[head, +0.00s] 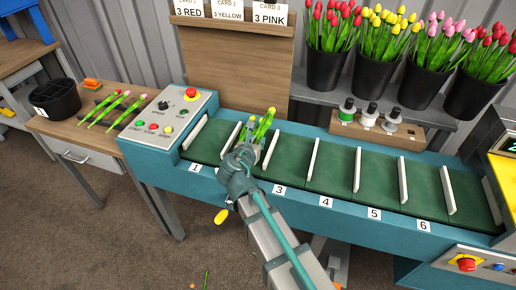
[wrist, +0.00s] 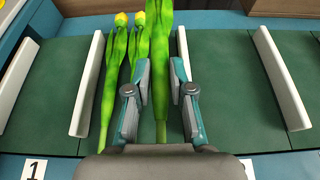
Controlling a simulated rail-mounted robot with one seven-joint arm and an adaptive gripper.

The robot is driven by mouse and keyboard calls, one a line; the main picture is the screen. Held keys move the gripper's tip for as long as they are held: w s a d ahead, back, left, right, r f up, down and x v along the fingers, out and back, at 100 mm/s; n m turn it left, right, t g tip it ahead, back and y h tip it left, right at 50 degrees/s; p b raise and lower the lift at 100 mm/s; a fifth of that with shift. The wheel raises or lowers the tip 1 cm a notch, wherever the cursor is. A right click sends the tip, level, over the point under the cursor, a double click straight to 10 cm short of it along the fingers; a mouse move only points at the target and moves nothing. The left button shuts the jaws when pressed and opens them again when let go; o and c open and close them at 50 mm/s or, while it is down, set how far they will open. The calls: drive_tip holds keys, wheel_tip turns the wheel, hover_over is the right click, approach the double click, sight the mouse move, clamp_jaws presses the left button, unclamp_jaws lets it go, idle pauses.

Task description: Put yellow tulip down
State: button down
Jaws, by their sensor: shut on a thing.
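My gripper (wrist: 160,85) is shut on the green stem of a tulip (wrist: 161,60), above belt compartment 2. The held tulip's bloom is cut off at the top of the wrist view; in the head view yellow shows at a bud (head: 271,111) by my gripper (head: 243,152). Two yellow tulips (wrist: 121,20) (wrist: 140,20) lie side by side on the green belt in compartment 2, left of the held stem. White dividers (wrist: 90,80) (wrist: 182,62) bound this compartment. Whether the held stem touches the belt, I cannot tell.
Compartments 3 to 6 (head: 330,170) look empty. A control box (head: 180,115) stands left of the belt. Several pink tulips (head: 112,107) lie on the wooden side table (head: 75,125). Black buckets of tulips (head: 325,70) and a rack of spools (head: 375,125) stand behind.

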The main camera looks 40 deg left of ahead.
drive_tip(key=shift+w+f, duration=0.4)
drive_tip(key=shift+f, duration=1.6)
drive_tip(key=shift+f, duration=0.6)
drive_tip(key=c, duration=1.3)
unclamp_jaws()
drive_tip(key=shift+r, duration=0.2)
drive_tip(key=v, duration=0.8)
drive_tip(key=b+v, duration=0.1)
drive_tip(key=v, duration=0.3)
drive_tip(key=shift+r, duration=0.4)
